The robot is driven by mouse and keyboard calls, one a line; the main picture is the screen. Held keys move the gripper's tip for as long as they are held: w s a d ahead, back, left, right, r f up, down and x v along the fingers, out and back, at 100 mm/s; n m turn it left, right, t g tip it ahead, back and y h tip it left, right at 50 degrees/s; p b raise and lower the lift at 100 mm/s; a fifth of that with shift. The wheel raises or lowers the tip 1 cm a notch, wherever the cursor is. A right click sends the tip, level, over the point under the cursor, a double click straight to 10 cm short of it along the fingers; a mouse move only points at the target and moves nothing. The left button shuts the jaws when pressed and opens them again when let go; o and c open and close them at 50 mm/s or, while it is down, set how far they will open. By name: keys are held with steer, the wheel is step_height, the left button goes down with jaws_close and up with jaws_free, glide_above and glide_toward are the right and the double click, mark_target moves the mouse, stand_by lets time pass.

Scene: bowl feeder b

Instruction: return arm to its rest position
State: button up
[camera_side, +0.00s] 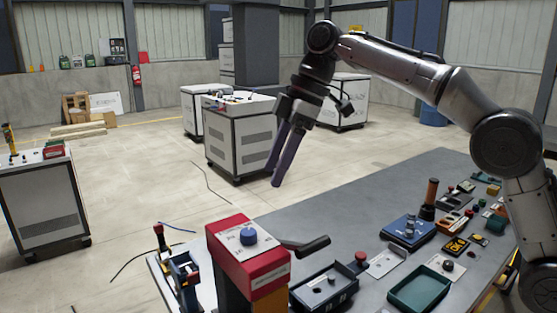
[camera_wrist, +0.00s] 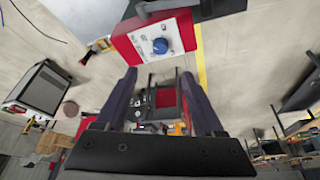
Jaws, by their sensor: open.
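My gripper (camera_side: 275,178) hangs in the air above the far left part of the grey table (camera_side: 345,205), with its fingers pointing down and slightly left. The two dark fingers are apart with nothing between them. In the wrist view my gripper (camera_wrist: 160,80) also shows open and empty. A red box with a blue knob (camera_side: 243,255) stands at the table's near left, below and apart from the fingers. This red box also shows at the top of the wrist view (camera_wrist: 185,32).
A black tray (camera_side: 322,288), a green tray (camera_side: 420,290), a blue device (camera_side: 408,229) and several small parts lie on the table. A dark handle (camera_side: 305,245) sticks out beside the red box. White cabinets (camera_side: 240,140) stand behind on the floor. The air around my gripper is clear.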

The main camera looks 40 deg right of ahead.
steer(key=shift+d+r, duration=0.15)
steer(key=shift+r, duration=0.25)
steer(key=s+d+r+m+t, duration=0.1)
steer(key=s+d+r, duration=0.15)
steer(key=s, duration=0.25)
steer(key=s+d+r+m+h, duration=0.1)
steer(key=s+d, duration=0.2)
steer(key=s, duration=0.2)
steer(key=s+d+r+m+t, duration=0.1)
steer(key=s+d+r, duration=0.1)
steer(key=s, duration=0.3)
steer(key=s+d+f+m+h, duration=0.1)
steer(key=s+d+f+m, duration=0.3)
steer(key=s+f, duration=0.3)
steer(key=s+d+f+m+t+h, duration=0.1)
steer(key=s+d+f+m, duration=0.3)
steer(key=f, duration=1.1)
steer(key=s+m+h, duration=0.1)
steer(key=s+m, duration=0.1)
steer(key=s, duration=0.2)
steer(key=shift+s+f+t, duration=0.2)
steer(key=shift+f+t, duration=0.1)
